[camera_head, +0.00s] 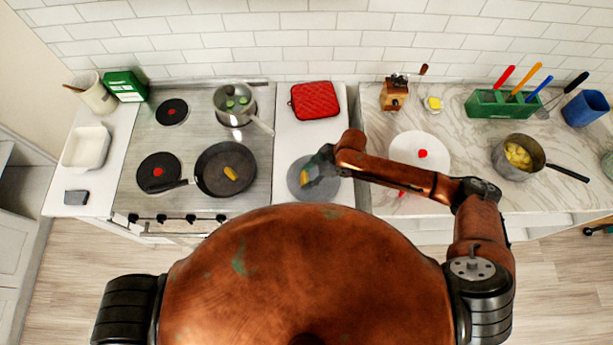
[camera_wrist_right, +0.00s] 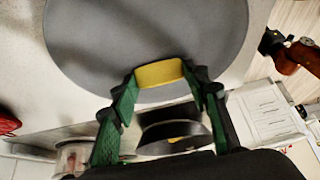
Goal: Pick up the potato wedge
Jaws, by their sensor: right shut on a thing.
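A yellow potato wedge (camera_wrist_right: 160,73) is held between the green fingers of my right gripper (camera_wrist_right: 164,82) in the right wrist view. In the head view my right gripper (camera_head: 314,168) is over a round grey plate (camera_head: 304,190), and the wedge shows as a small yellow bit (camera_head: 304,180) at its fingertips. The plate also fills the upper part of the wrist view (camera_wrist_right: 140,35). Whether the wedge touches the plate I cannot tell. More yellow food (camera_head: 231,173) lies in the black frying pan (camera_head: 212,187). My left gripper is not in view.
A pot (camera_head: 235,105) with green slices stands on the stove behind the pan. A red pot holder (camera_head: 315,101) lies behind the grey plate. A white plate (camera_head: 420,140) with a red item and a pot (camera_head: 520,140) of yellow pieces are on the right counter.

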